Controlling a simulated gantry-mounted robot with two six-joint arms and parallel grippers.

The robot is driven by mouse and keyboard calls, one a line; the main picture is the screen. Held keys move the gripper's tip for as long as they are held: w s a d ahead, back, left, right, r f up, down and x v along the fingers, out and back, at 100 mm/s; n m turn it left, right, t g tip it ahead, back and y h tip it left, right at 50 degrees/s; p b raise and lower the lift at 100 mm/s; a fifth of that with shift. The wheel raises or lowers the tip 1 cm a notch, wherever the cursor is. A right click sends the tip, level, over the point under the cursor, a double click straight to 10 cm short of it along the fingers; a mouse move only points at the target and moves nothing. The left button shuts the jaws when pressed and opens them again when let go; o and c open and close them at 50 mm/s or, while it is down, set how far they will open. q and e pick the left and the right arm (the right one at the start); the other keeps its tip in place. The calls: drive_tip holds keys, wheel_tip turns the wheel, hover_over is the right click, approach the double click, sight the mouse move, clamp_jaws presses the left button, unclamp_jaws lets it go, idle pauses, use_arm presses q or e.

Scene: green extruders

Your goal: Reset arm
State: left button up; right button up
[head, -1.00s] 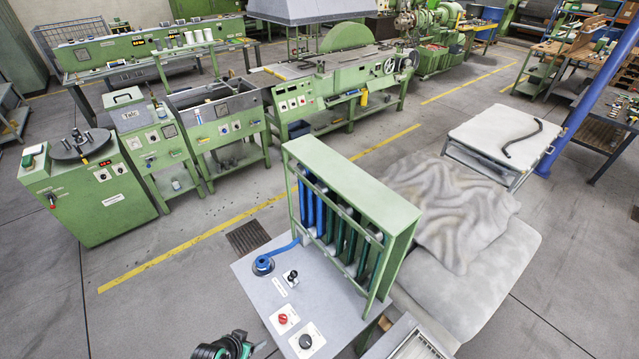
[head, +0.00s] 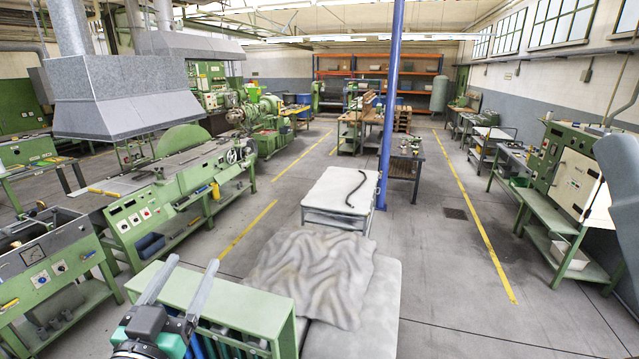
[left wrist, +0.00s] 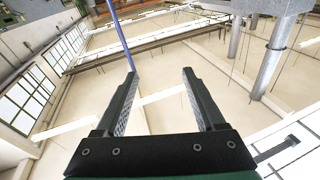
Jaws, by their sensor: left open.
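My left gripper (head: 187,281) shows at the bottom left of the head view, in front of the green frame (head: 236,298) with blue and dark hoses. Its two fingers point up and stand apart. In the left wrist view the left gripper (left wrist: 159,75) is open, with nothing between its fingers. Behind the fingers that view shows ceiling beams, windows and ducts. My right gripper is in neither view.
A padded grey platform with a crumpled cloth (head: 307,272) lies right of the green frame. A white-topped cart (head: 330,186) stands behind it, beside a blue post (head: 389,100). Green machines (head: 170,195) line the left. The floor (head: 455,270) at right is clear.

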use_arm(q)
drive_tip(key=s+d+r+t+h, duration=0.1)
drive_tip(key=s+d+r+t, duration=0.15)
drive_tip(key=r, duration=0.45)
drive_tip(key=s+d+r+t+h, duration=0.1)
drive_tip(key=s+r, duration=0.3)
drive_tip(key=r, duration=0.4)
drive_tip(key=s+r+t, duration=0.4)
drive_tip(key=s+r, duration=0.5)
drive_tip(key=s, duration=0.2)
drive_tip(key=shift+s+d+r+p, duration=0.2)
drive_tip(key=shift+r+p, duration=0.1)
drive_tip(key=shift+r, duration=0.05)
drive_tip(key=shift+f, duration=0.1)
wheel_tip(320, 180, down, 45)
drive_tip(key=b, duration=4.5)
drive_tip(key=shift+f, duration=0.1)
